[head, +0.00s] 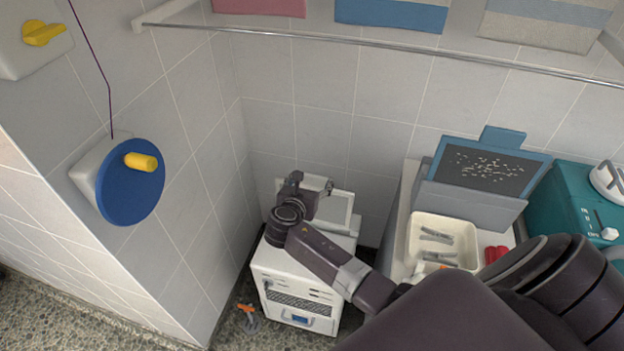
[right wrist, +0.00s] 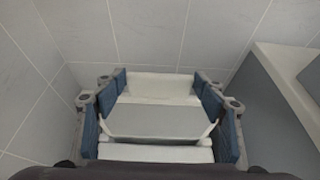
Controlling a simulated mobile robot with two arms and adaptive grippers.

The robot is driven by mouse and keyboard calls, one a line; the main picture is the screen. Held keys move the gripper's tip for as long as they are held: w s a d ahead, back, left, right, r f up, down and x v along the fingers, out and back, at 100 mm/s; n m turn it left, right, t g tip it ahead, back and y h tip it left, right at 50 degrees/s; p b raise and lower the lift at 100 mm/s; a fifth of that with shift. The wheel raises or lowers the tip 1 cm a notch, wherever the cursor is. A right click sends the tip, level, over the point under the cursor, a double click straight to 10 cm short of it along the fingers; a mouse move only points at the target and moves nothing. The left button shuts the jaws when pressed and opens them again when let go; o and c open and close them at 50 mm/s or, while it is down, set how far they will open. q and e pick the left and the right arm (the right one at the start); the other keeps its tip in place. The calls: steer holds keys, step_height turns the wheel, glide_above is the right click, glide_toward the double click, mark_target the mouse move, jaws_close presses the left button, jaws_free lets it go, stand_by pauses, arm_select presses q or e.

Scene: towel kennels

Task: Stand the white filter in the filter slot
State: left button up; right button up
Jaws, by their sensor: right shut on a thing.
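My right gripper (head: 312,186) is above the top of a white machine (head: 290,284) in the corner. In the right wrist view, its blue-padded jaws (right wrist: 162,100) are shut on the white filter (right wrist: 160,119), a pale panel that spans the space between the pads. In the head view, a pale framed panel (head: 336,208) shows behind and beside the gripper; I cannot tell whether it is the filter or part of the machine. The filter slot cannot be made out clearly; my gripper and arm cover part of the machine's top. My left gripper is not in view.
Tiled walls close in behind and left of the machine. A blue disc with a yellow knob (head: 141,161) sticks out from the left wall. To the right stand a cream tray (head: 416,247) and a teal box (head: 568,206). A metal rail (head: 380,48) crosses above.

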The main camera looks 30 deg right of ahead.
steer(key=shift+r, duration=0.15)
stand_by(0.4)
steer(key=shift+f+b, duration=0.8)
steer(key=shift+f, duration=0.75)
steer(key=shift+f+b, duration=0.55)
steer(key=shift+f, duration=0.55)
